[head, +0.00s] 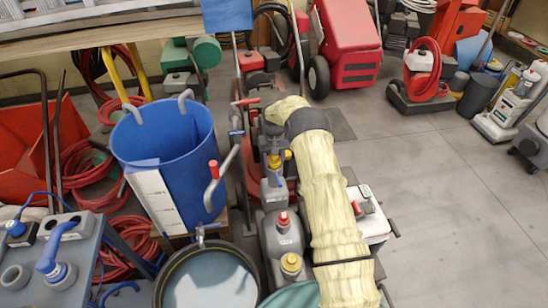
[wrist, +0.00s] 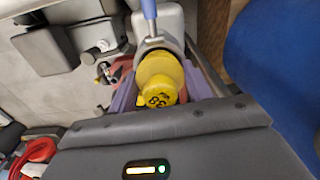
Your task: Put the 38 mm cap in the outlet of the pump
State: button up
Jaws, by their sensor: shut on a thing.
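The yellow cap (wrist: 157,80) shows in the wrist view with a dark number on its small round end. My gripper (wrist: 162,88) has its purple fingers shut on both sides of the cap. Beyond the cap is a grey pump part (wrist: 170,22) with a blue lever (wrist: 149,9). The cap's far side overlaps this grey part; I cannot tell whether it touches or sits in an outlet. In the head view a bit of yellow (head: 287,155) shows beside my sleeved arm, above the grey pump (head: 274,188). The outlet's mouth is hidden.
A large blue tub (head: 170,150) stands left of the pump. A round dark-rimmed container (head: 208,280) is at the front. More grey equipment with a red knob (head: 283,218) and a yellow knob (head: 291,262) stands close by. The floor (head: 450,190) at right is open.

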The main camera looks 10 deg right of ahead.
jog(key=shift+f, duration=0.4)
jog(key=o, duration=1.1)
jog(key=shift+c, duration=0.2)
jog(key=shift+r, duration=0.2)
notch_tip(320, 180, up, 17)
jog(key=shift+r, duration=0.1)
